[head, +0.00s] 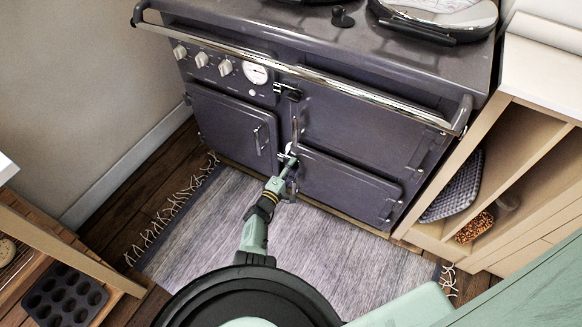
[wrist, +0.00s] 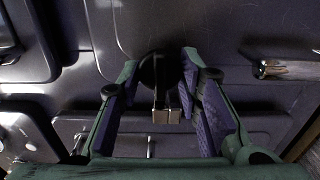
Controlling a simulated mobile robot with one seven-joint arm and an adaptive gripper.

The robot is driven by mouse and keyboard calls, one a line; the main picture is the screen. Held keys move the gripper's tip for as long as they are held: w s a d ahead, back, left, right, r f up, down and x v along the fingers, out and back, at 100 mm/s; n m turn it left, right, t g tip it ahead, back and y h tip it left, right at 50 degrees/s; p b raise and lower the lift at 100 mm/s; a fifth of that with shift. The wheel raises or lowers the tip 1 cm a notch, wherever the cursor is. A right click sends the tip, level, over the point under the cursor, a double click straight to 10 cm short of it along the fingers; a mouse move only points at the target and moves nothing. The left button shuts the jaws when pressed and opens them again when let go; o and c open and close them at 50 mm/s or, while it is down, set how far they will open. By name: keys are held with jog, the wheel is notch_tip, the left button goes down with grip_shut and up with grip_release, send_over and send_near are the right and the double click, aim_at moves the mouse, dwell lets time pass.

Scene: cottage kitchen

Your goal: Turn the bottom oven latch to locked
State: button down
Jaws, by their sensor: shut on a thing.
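The bottom oven door (head: 345,185) is the lower right dark door of the range, and it looks closed. In the wrist view the latch (wrist: 167,112) is a dark round base with a pale metal end, lying between my fingers. In the head view my gripper (head: 290,158) is at the left edge of the bottom door and largely hides the latch. I cannot tell from these views whether the latch is turned to locked.
The dark range (head: 370,110) has a chrome rail (head: 350,90) along its front, above my arm. Another latch (head: 287,92) sits higher up. A grey rug (head: 330,235) covers the floor. An open wooden shelf (head: 510,150) stands at right, a wooden unit (head: 60,250) at left.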

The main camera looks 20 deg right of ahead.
dwell(0.4)
jog(key=c, duration=1.2)
grip_release()
jog(key=shift+o, duration=0.2)
jog(key=v, duration=1.2)
